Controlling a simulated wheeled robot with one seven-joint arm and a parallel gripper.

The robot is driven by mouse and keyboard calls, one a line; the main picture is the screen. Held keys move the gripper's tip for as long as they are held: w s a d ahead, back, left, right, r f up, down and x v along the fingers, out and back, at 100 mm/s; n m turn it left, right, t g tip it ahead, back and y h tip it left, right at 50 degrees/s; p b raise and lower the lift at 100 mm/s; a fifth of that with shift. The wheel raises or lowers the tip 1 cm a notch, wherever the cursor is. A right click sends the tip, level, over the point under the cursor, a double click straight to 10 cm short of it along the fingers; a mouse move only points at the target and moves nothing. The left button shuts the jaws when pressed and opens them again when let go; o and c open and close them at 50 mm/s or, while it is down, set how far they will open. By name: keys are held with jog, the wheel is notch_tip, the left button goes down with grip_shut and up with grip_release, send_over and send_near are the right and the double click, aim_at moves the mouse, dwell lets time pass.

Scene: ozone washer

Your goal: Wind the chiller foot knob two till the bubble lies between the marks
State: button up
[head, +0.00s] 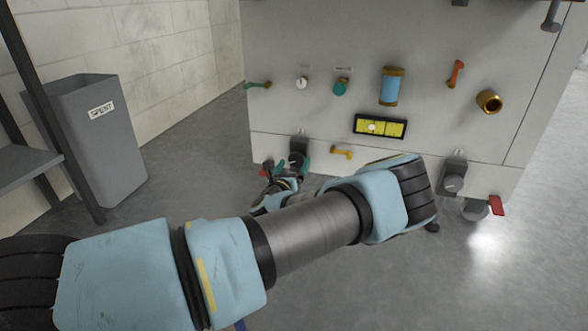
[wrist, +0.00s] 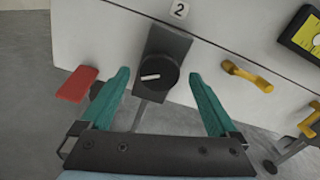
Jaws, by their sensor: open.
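Foot knob two is a round black knob with a white pointer line (wrist: 157,75), on a dark grey block under a "2" label (wrist: 179,10) in the wrist view. In the head view the knob (head: 297,158) is low on the machine's left front. My gripper (wrist: 160,74) is open, its teal fingers on either side of the knob, with visible gaps; I cannot tell their depth. It also shows in the head view (head: 287,170), partly hidden by my wrist. The yellow bubble level (head: 389,128) has its pale bubble (head: 371,127) left of the middle.
A second foot knob (head: 454,183) is at the right, near a red tab (head: 497,205). Another red tab (wrist: 77,84) lies just left of my fingers. A yellow handle (wrist: 245,75) is to the right. A grey "SPENT" bin (head: 100,150) stands left.

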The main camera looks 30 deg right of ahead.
jog(key=shift+w+d, duration=0.4)
jog(key=shift+w, duration=0.05)
jog(key=c, duration=1.4)
jog(key=shift+o, duration=0.2)
jog(key=shift+a+r+n+p, duration=0.1)
jog(key=shift+n+p, duration=0.3)
